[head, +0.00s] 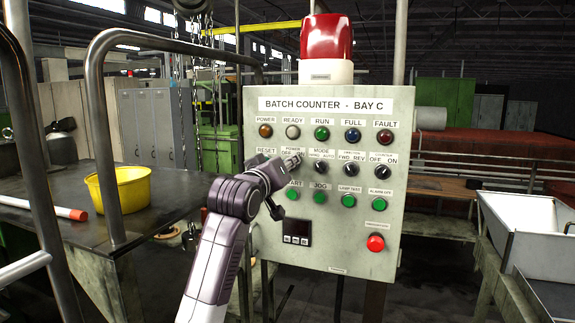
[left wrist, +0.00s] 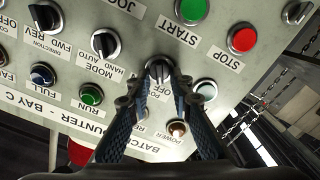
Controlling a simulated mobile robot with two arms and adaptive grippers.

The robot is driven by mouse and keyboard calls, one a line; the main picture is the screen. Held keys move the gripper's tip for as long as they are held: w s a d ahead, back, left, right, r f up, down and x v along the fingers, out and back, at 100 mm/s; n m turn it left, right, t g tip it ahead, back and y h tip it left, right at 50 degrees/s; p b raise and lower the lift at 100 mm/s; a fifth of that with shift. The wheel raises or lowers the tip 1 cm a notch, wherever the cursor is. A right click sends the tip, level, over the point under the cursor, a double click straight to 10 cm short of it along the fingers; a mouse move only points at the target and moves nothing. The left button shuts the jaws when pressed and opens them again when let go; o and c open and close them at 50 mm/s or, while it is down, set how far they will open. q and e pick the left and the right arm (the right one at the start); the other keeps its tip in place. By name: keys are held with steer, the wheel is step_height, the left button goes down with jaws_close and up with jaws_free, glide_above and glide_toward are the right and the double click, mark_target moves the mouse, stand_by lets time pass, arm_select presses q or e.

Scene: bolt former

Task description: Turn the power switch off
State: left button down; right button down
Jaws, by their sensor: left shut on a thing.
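The grey control panel (head: 343,102) is headed "BATCH COUNTER - BAY C". My left gripper (head: 292,161) reaches the power switch, in the row of selector switches below the lamps, and hides it in the head view. In the left wrist view, which is upside down, the power switch (left wrist: 159,68) is a black knob between the fingertips of my left gripper (left wrist: 158,86). The gripper is shut on the knob. The fingers partly cover the "POWER OFF ON" label, and I cannot tell which way the knob points. My right gripper is not in view.
The mode switch (head: 321,169) sits beside the power switch, with further selectors to its right. The amber power lamp (head: 265,131) is above, green buttons are below, and a red button (head: 375,242) is lower right. A metal rail (head: 95,120) stands left of my arm.

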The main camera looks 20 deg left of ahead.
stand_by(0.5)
arm_select(q)
steer(key=c, duration=1.7)
jaws_free()
steer(key=s, duration=1.2)
steer(key=shift+a, duration=0.25)
